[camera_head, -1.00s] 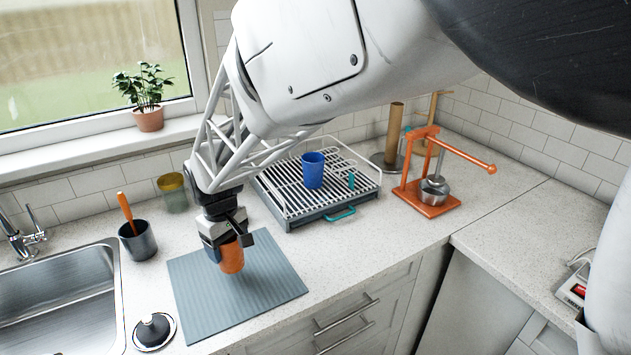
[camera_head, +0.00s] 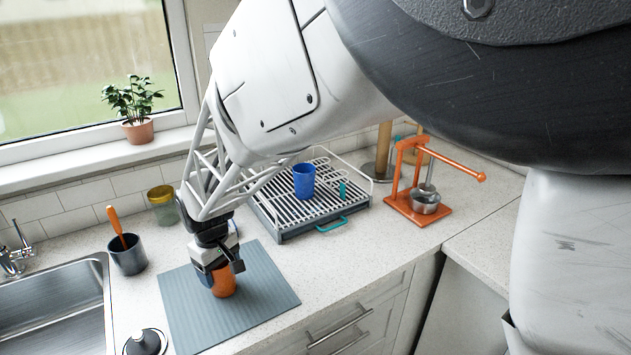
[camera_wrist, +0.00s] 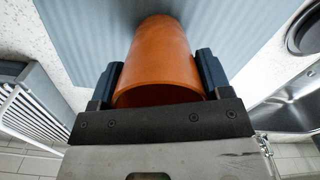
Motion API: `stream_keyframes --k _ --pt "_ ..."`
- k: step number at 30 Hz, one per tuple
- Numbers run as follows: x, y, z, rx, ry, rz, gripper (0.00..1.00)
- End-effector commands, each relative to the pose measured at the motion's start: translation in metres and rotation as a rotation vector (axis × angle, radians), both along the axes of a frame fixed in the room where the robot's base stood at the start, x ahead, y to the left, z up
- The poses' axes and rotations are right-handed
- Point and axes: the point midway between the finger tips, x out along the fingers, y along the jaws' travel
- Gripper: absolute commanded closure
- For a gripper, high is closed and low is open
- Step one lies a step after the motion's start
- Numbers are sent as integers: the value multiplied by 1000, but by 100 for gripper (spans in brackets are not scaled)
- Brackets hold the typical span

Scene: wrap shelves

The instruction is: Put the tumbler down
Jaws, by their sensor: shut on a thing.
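The orange tumbler (camera_head: 224,282) is in my gripper (camera_head: 221,272) over the blue-grey ribbed mat (camera_head: 180,318). The gripper is shut on it, with one finger on each side. In the wrist view the tumbler (camera_wrist: 162,62) sits between the two dark fingers (camera_wrist: 160,82), its open rim towards the gripper and its far end towards the mat (camera_wrist: 85,30). It looks upright and very low over the mat. I cannot tell whether its base touches. The gripper covers its upper part in the head view.
A drying rack (camera_head: 281,238) with a blue cup (camera_head: 304,181) stands behind. A dark pot (camera_head: 128,260) with an orange-handled tool and a sink (camera_head: 60,315) are at left. An orange press (camera_head: 412,168) stands at right. The mat's front is clear.

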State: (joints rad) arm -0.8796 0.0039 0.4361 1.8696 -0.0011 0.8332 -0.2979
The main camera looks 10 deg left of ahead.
Motion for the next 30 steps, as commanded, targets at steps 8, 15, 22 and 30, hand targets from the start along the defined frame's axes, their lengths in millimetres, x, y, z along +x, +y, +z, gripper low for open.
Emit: stream_keyframes --k 8,15,22,30 --pt "0 0 0 1 0 0 52" --pt "0 0 -2 1 0 0 14" --pt "0 0 -2 1 0 0 3" --pt "0 0 4 1 -2 0 3"
